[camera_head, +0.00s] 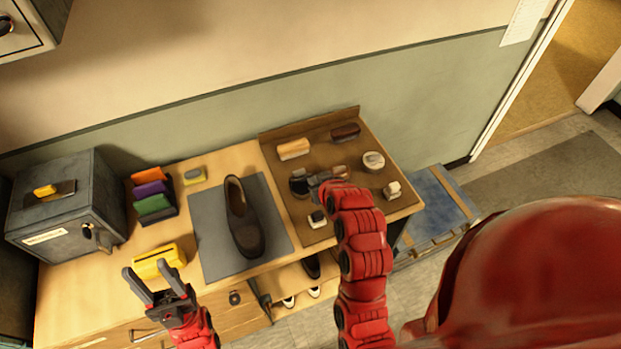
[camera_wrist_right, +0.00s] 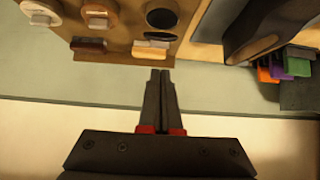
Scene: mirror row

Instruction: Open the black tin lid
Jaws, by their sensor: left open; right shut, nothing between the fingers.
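The black tin (camera_head: 299,188) stands on the brown board, left of my right gripper (camera_head: 317,180), which covers part of its right side. In the right wrist view the round black tin (camera_wrist_right: 162,17) is at the top, beyond my shut, empty fingertips (camera_wrist_right: 160,72). A dark oval (camera_wrist_right: 159,36) shows beside the tin, towards the tan brush; it looks like the lid tilted up, but I cannot tell its angle. My left gripper (camera_head: 154,275) is open and empty near the bench's front edge, by a yellow object (camera_head: 160,260).
The brown board (camera_head: 330,158) also holds a tan brush (camera_head: 293,149), a dark brush (camera_head: 345,131), a pale tin (camera_head: 373,161) and small brushes. A dark shoe (camera_head: 243,220) lies on a grey mat (camera_head: 208,235). A grey metal box (camera_head: 65,210) stands far left.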

